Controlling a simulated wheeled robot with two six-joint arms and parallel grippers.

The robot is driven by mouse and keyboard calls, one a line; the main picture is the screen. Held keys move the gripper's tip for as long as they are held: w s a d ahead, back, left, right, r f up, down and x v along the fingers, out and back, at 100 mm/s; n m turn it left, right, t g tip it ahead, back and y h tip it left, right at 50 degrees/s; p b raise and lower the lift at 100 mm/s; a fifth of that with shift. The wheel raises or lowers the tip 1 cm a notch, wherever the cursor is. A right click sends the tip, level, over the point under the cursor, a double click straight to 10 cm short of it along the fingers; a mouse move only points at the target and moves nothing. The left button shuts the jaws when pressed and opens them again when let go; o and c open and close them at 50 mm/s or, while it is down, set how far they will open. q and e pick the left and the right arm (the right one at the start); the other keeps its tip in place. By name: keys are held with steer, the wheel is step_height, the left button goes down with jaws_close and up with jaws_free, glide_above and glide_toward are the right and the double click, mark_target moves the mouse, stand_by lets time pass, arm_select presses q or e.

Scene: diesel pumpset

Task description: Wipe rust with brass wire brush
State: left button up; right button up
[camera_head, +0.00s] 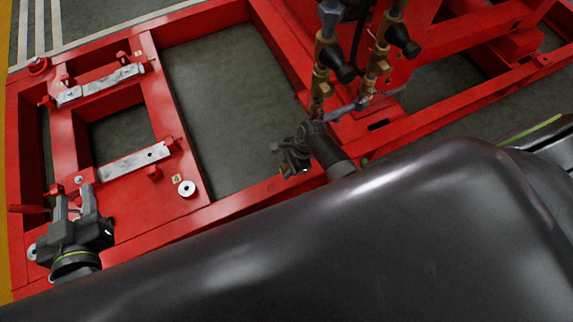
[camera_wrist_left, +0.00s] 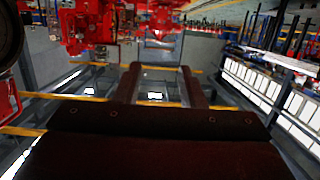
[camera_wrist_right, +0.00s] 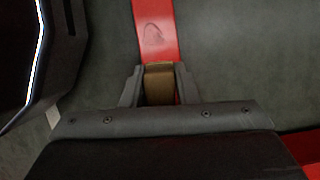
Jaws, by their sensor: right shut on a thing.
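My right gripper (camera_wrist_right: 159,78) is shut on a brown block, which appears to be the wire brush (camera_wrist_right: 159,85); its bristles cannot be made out. Just beyond it in the right wrist view, a dark, rust-like patch (camera_wrist_right: 152,35) marks a red beam (camera_wrist_right: 154,10). I cannot tell whether the brush touches the beam. In the head view my right gripper (camera_head: 288,160) is by the inner edge of the red frame, and the brush is not clear there. My left gripper (camera_head: 74,188) is open and empty over the frame's near left corner; its parted fingers show in the left wrist view (camera_wrist_left: 160,72).
The red base frame (camera_head: 170,75) has open bays over grey floor (camera_head: 225,90). Pale metal mounting plates (camera_head: 135,162) lie on its left part. Brass fittings with black handles (camera_head: 335,60) rise close behind my right gripper. A large dark rounded body (camera_head: 350,240) fills the foreground.

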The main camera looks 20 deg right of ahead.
arm_select(q)
steer(key=s+d+f+g+h+p, duration=0.1)
steer(key=s+f+g, duration=0.3)
steer(key=f, duration=0.3)
steer(key=shift+s+f+g, duration=0.2)
steer(key=shift+g, duration=0.4)
steer(key=shift+d, duration=0.1)
